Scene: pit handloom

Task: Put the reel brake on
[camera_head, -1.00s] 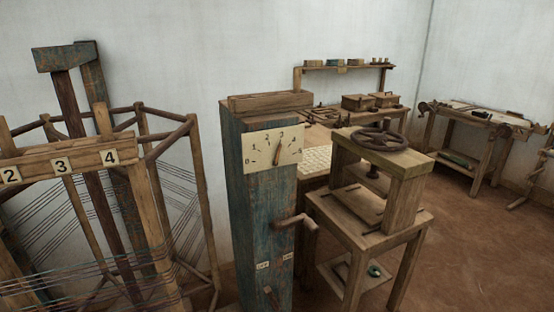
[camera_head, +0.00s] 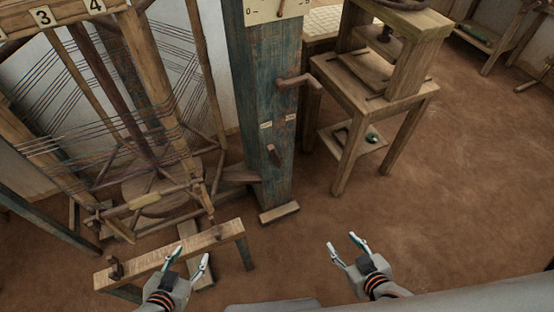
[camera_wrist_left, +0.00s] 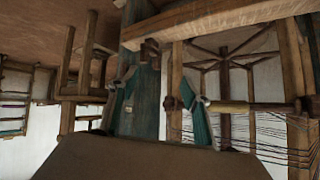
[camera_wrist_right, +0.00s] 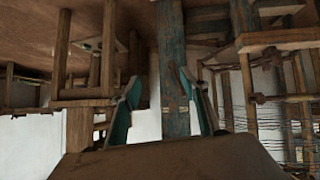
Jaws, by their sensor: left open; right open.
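The blue wooden post (camera_head: 262,90) stands left of the middle in the head view. A short dark wooden lever (camera_head: 273,155) sticks out low on its front, below two small pale labels (camera_head: 265,125), too small to read surely. It looks like the reel brake lever. Higher up is a crank handle (camera_head: 296,81). Beside the post stands the threaded wooden reel frame (camera_head: 150,110). My left gripper (camera_head: 188,258) is open and empty, close to a low wooden beam. My right gripper (camera_head: 342,241) is open and empty over the floor, right of and nearer than the post.
The low wooden beam (camera_head: 170,256) lies in front of the reel, by my left gripper. A wooden press stand (camera_head: 375,85) is right of the post. A foot block (camera_head: 279,213) lies at the post's base. The brown floor (camera_head: 440,190) at right is clear.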

